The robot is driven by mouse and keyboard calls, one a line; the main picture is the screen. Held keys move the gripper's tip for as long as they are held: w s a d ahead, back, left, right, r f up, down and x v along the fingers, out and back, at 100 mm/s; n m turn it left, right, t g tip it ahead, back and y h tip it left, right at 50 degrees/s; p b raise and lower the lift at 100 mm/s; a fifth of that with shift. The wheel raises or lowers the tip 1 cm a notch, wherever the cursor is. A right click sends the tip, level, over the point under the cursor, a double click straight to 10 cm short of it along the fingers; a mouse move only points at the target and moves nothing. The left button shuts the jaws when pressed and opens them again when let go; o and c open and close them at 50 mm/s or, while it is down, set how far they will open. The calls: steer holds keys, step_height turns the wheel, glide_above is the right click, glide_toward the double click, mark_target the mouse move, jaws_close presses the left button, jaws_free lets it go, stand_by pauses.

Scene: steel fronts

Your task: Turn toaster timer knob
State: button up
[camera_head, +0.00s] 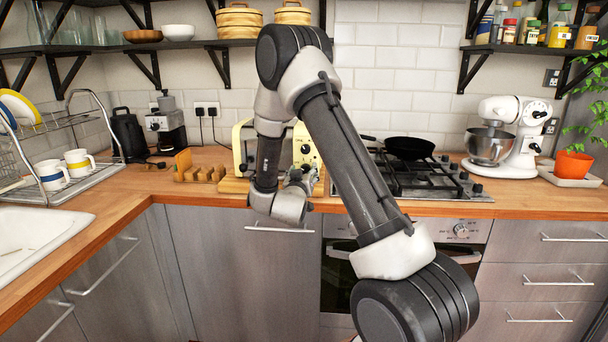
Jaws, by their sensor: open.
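The cream-yellow toaster (307,148) stands on the wooden counter against the tiled wall, left of the hob. My arm crosses in front of it and hides its middle. Its right end panel shows small dark round controls; which one is the timer knob is too small to tell. My gripper (309,174) is open, just in front of and below that panel, above the counter's front edge. Whether a fingertip touches a knob cannot be told.
A gas hob (430,178) with a black pan (410,147) lies to the right, then a white stand mixer (508,135). A wooden rack (198,172) stands left of the toaster. A dish rack (55,150) with mugs is further left. Shelves hang above.

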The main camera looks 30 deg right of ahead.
steer(key=shift+d, duration=0.1)
steer(key=shift+c, duration=0.5)
steer(key=c, duration=1)
steer(key=shift+o, duration=0.2)
steer(key=shift+m, duration=0.4)
steer(key=m, duration=0.3)
steer(key=shift+m, duration=2.6)
steer(key=o, duration=1.1)
steer(key=shift+c, duration=0.2)
